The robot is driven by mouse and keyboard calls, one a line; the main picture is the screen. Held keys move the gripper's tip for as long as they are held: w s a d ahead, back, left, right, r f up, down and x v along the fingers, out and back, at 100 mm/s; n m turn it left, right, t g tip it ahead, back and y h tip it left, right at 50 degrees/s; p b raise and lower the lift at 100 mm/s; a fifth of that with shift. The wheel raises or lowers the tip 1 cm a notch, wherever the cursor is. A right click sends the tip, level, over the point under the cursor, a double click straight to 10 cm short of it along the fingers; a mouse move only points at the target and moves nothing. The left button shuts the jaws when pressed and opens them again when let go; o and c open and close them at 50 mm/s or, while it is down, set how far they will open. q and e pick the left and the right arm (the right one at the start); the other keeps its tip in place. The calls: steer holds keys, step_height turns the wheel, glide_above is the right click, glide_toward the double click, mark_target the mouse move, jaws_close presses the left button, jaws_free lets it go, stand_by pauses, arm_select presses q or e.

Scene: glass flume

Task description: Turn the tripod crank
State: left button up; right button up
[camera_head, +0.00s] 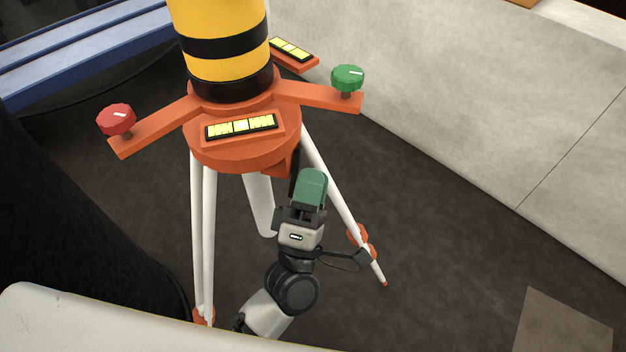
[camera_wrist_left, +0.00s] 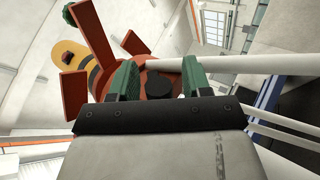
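The tripod has an orange head (camera_head: 220,152) and white legs, and carries a yellow and black striped cylinder (camera_head: 222,22). My left gripper (camera_head: 312,186), with green fingers, is just below and to the right of the head. A dark crank part (camera_head: 294,168) shows partly behind the fingers, under an orange bracket. In the left wrist view my left gripper (camera_wrist_left: 158,78) is open. The black crank knob (camera_wrist_left: 159,86) shows between its two fingers, with a gap on either side. I cannot tell how deep it lies. My right gripper is not in view.
A red knob (camera_head: 117,119) and a green knob (camera_head: 348,77) stand on the head's arms. A pale block wall (camera_head: 480,110) is at the right, a blue frame (camera_head: 85,62) at the upper left. Dark floor (camera_head: 450,260) lies open right of the tripod.

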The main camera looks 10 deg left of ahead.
arm_select(q)
steer(key=d+b+v, duration=0.1)
steer(key=b+v, duration=0.2)
steer(key=v, duration=0.7)
steer(key=shift+s+a+f, duration=0.3)
steer(key=shift+a, duration=0.25)
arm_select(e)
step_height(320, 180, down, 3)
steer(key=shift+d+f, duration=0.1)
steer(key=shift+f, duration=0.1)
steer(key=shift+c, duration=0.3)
